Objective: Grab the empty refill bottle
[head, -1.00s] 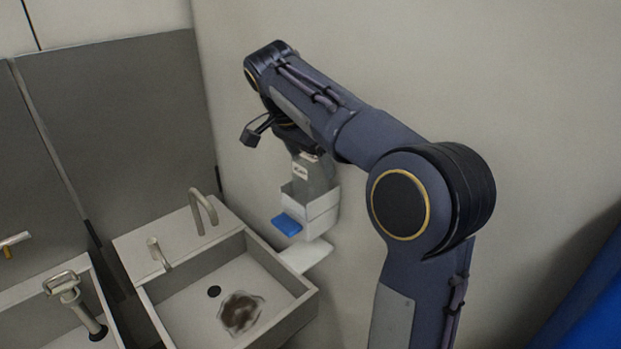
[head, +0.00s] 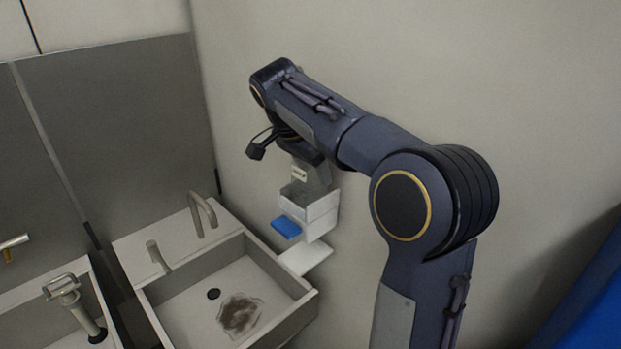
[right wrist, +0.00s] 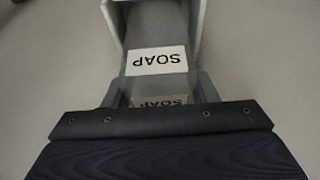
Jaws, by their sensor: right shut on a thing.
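The refill bottle (right wrist: 158,35) is a clear grey bottle with a white SOAP label, upside down in the right wrist view. My right gripper (right wrist: 160,90) is shut on it, one finger on each side. The bottle's far part is between the white walls of the soap dispenser (right wrist: 113,18). In the head view the bottle (head: 318,178) shows under my right wrist, in the open top of the white dispenser (head: 322,208) on the wall. The dispenser has a blue lever (head: 286,228) at its front. I cannot tell the fill level. My left gripper is not in view.
A white drip plate (head: 306,258) is below the dispenser. A sink (head: 270,270) with a brown stain and a bent tap (head: 204,212) stands to the left, with another sink (head: 40,300) beyond. The wall is close behind the dispenser. A blue surface (head: 590,310) is at far right.

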